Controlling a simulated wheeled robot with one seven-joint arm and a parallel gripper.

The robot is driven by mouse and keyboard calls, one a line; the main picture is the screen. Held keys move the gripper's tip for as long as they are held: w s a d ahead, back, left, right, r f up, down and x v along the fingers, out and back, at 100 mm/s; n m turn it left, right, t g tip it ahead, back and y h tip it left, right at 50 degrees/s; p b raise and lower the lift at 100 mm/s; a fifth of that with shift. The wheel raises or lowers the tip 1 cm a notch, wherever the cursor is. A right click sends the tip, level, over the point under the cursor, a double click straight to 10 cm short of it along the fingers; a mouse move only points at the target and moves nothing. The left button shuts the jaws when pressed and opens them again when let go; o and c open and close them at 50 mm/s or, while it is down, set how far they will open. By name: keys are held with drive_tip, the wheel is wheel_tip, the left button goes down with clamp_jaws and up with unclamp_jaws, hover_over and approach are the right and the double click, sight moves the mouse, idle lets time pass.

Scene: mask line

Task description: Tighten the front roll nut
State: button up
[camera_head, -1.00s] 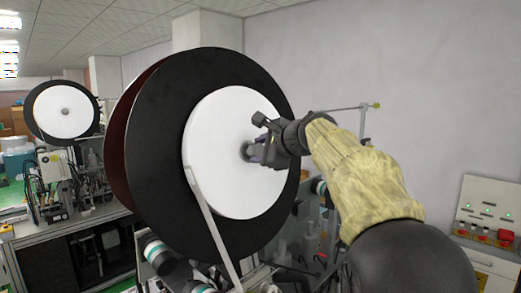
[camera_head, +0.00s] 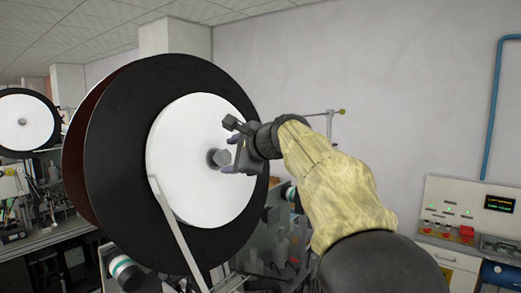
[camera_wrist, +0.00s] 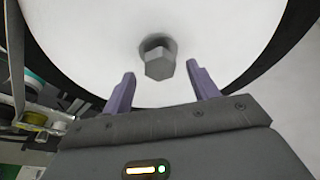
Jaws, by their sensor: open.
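The front roll (camera_head: 105,190) is a large black-flanged reel with a white round hub plate (camera_head: 185,190). Its grey hex nut (camera_head: 222,158) sticks out of the plate's centre. In the wrist view the nut (camera_wrist: 158,66) shows its whole hexagonal face, just beyond and between the tips of two purple fingers. My gripper (camera_head: 234,160) is open and empty, just right of the nut in the head view. In the wrist view my gripper (camera_wrist: 161,80) is roughly centred on the nut, with clear space on both sides. Nothing touches the nut.
A second, similar reel (camera_head: 25,125) stands on a machine at the far left. A pale bar (camera_head: 178,235) runs down from the front roll's plate. A control panel (camera_head: 468,215) with red switches stands at the right. Machine parts crowd below the roll.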

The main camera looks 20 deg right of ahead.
drive_tip(key=b+v, duration=0.4)
drive_tip(key=v, duration=1.1)
drive_tip(key=shift+d+b, duration=0.25)
drive_tip(key=shift+b, duration=0.1)
drive_tip(key=shift+s+a, duration=0.1)
drive_tip(key=shift+s, duration=0.05)
drive_tip(key=shift+a, duration=0.1)
